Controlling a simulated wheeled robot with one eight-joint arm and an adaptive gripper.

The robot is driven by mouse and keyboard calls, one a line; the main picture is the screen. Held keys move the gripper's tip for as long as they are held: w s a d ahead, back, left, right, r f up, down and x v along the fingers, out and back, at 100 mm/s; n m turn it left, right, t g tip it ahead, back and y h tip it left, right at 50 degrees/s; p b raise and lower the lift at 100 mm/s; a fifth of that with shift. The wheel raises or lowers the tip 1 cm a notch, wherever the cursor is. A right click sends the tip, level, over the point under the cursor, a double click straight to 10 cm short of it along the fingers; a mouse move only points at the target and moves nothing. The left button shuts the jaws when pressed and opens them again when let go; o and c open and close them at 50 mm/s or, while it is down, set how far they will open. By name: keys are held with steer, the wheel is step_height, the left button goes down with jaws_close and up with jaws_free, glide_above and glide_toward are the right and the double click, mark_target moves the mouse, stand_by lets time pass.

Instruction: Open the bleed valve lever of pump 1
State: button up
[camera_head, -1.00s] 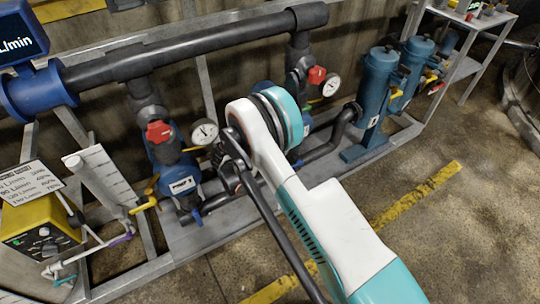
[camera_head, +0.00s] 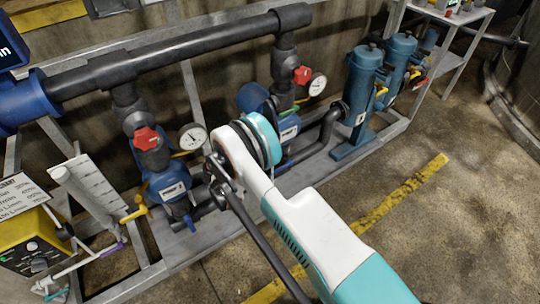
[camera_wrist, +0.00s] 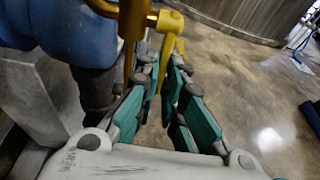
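In the wrist view, my gripper (camera_wrist: 166,68) has teal-padded fingers on both sides of a thin yellow lever (camera_wrist: 164,58). The lever hangs from a yellow valve fitting (camera_wrist: 171,20) at the top. Floor shows in the narrow gap between the fingers; I cannot tell whether both pads touch the lever. The left pump (camera_head: 160,180) has a label I cannot read surely. The right pump (camera_head: 255,98) is partly hidden behind my wrist.
Red valve knobs (camera_head: 146,138) and dials (camera_head: 192,137) sit above the pumps. Another yellow lever (camera_head: 136,210) is at the left pump's front. Blue canisters (camera_head: 362,75) stand to the right on the metal frame. The floor (camera_head: 430,235) at the right is open.

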steer(key=o, duration=0.4)
steer(key=shift+o, duration=0.2)
steer(key=v, duration=1.2)
steer(key=shift+c, duration=0.5)
